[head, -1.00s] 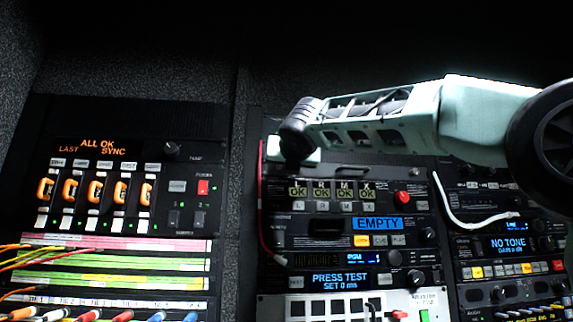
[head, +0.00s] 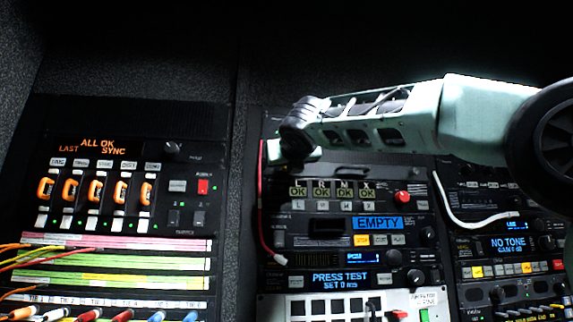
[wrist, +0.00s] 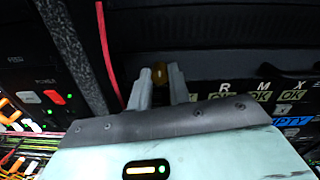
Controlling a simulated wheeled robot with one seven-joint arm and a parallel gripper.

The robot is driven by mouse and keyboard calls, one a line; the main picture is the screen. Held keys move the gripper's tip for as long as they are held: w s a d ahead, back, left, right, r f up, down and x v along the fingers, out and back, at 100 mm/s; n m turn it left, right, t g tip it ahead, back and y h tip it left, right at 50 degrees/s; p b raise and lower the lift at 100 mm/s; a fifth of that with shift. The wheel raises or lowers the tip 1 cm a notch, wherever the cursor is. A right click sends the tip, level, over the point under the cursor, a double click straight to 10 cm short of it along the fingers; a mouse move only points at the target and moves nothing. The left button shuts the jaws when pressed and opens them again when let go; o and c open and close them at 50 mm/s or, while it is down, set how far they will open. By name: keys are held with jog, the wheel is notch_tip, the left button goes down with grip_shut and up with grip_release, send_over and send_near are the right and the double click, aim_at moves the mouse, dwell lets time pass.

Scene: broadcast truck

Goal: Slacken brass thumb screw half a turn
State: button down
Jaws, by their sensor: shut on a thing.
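The brass thumb screw (wrist: 160,75) shows in the wrist view as a small yellow-brown knob on the dark rack panel. My gripper (wrist: 161,82) has its two pale fingers on either side of the screw, shut on it. The screw's lower part and its seat are hidden by the fingers and the hand. In the head view my gripper (head: 300,153) is at the top left corner of the middle rack; its fingers and the screw are hidden there.
A red cable (head: 262,200) hangs just left of the gripper, close to the left finger in the wrist view (wrist: 106,55). Below is a panel with several OK keys (head: 331,190) and an EMPTY display (head: 377,223). A white cable (head: 460,217) loops at right.

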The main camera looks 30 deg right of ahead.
jog(key=c, duration=1.3)
grip_release()
jog(key=shift+f, duration=0.2)
jog(key=shift+c, duration=0.2)
jog(key=shift+o, duration=0.2)
jog(key=shift+r, duration=0.1)
jog(key=shift+s, duration=0.1)
jog(key=b+v, duration=0.7)
jog(key=v, duration=1)
jog(key=shift+s, duration=0.1)
